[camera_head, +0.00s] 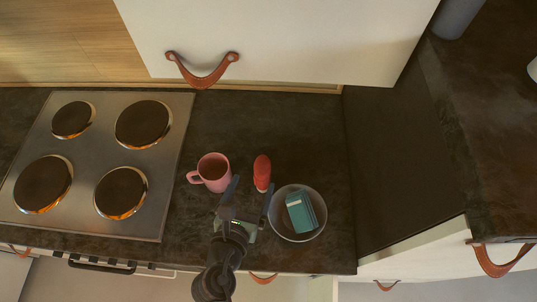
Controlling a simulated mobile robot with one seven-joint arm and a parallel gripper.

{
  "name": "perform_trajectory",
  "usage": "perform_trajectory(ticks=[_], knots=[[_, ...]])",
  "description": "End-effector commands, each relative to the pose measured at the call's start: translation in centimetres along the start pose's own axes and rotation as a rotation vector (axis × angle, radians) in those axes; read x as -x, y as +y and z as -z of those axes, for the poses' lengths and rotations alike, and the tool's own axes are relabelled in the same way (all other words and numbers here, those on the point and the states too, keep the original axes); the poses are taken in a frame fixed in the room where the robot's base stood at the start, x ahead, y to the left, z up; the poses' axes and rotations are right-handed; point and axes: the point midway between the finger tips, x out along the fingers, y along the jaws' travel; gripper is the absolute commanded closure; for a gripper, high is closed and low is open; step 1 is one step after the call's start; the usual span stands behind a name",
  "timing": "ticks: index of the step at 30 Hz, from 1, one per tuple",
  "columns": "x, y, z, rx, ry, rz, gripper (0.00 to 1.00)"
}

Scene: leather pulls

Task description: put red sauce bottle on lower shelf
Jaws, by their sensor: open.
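The red sauce bottle (262,171) stands on the dark countertop, between a pink mug and a bowl. My gripper (252,188) reaches in from the front edge of the counter with its two fingers apart. The fingertips are close to the bottle, one to its lower left and one at its lower right. I cannot tell whether a finger touches it. No lower shelf can be made out in this view.
The pink mug (212,172) is close to the left finger. The bowl (297,234) with a teal box (301,212) in it is close to the right finger. A stove (157,205) is at left. A white cabinet (290,40) with a leather pull overhangs the back.

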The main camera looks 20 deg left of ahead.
Motion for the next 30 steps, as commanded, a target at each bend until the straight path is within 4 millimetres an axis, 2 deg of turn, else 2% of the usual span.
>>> perform_trajectory(ticks=[12,20,30], knots=[[-6.5,-0.1,-0.1,-0.003,-0.002,0.002,0.11],[-8.1,-0.2,0.1,-0.003,-0.001,0.002,0.11],[-12.2,-0.4,0.5,-0.004,-0.002,0.002,0.11]])
